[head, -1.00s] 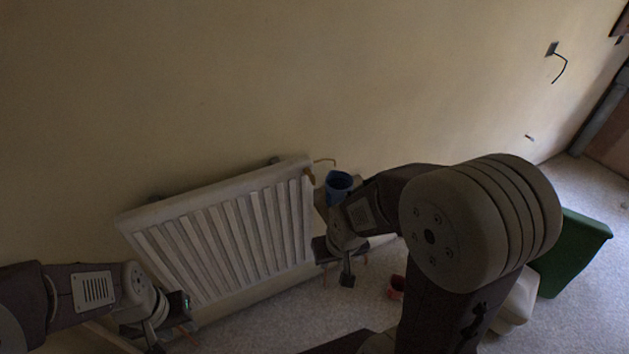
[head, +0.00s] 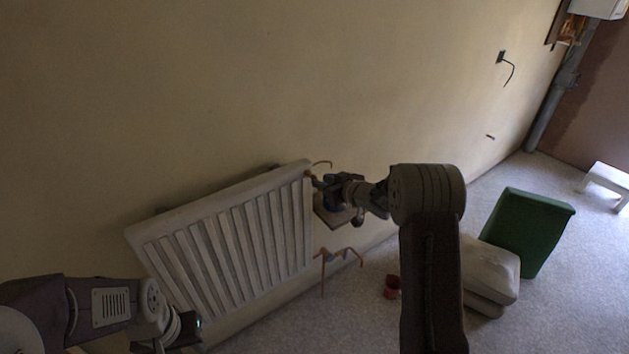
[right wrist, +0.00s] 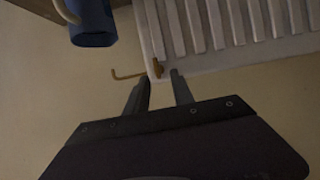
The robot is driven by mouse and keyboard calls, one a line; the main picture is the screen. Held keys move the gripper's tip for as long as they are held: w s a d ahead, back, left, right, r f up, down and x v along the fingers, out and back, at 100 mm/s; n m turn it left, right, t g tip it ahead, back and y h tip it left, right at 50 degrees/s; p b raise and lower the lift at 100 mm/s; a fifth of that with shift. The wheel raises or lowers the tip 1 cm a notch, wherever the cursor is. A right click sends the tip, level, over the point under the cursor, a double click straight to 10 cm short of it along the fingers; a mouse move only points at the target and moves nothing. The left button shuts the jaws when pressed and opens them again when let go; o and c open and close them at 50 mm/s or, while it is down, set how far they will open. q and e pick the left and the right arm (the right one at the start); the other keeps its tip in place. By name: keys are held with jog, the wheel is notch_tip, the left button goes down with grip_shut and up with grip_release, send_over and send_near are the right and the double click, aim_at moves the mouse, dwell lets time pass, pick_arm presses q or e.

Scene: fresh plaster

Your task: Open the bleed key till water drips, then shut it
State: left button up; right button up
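The white radiator (head: 230,235) is on the wall. The copper-coloured bleed key (head: 322,164) sits at its upper right corner, with a thin bent handle. In the right wrist view the bleed key (right wrist: 156,68) lies just beyond my right gripper (right wrist: 160,88), roughly in line with the gap between the fingers. The fingers are apart with nothing between them. In the head view my right gripper (head: 322,185) is at the radiator's top right corner, partly hidden by its own wrist. My left gripper (head: 180,338) is low by the radiator's left end; its fingers cannot be made out. No water shows.
A blue mug (right wrist: 92,24) stands close beside the right gripper, on a small wooden board (head: 330,216). Copper pipes (head: 322,268) rise below the radiator. A red cup (head: 392,288), a pale sack (head: 490,270) and a green crate (head: 530,232) are on the floor at right.

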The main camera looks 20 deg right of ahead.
jog(key=x, duration=0.6)
jog(key=shift+d+f, duration=0.2)
jog(key=shift+d, duration=0.15)
jog(key=shift+a, duration=0.2)
jog(key=shift+d, duration=0.1)
grip_shut()
jog(key=shift+f+b, duration=0.15)
jog(key=shift+b, duration=0.55)
jog(key=n+t+h+b, duration=0.1)
jog(key=n+b, duration=0.1)
jog(key=b, duration=0.6)
jog(key=n+h+b, duration=0.2)
jog(key=n+b, duration=0.1)
jog(key=b, duration=0.5)
jog(key=n+t+h+b, duration=0.1)
jog(key=n+b, duration=0.1)
jog(key=b, duration=0.7)
jog(key=shift+a+f+n+t, duration=0.2)
jog(key=shift+f+n+t, duration=0.1)
jog(key=shift+n, duration=0.1)
jog(key=shift+r+n+h+b, duration=0.3)
jog(key=shift+b, duration=0.5)
grip_release()
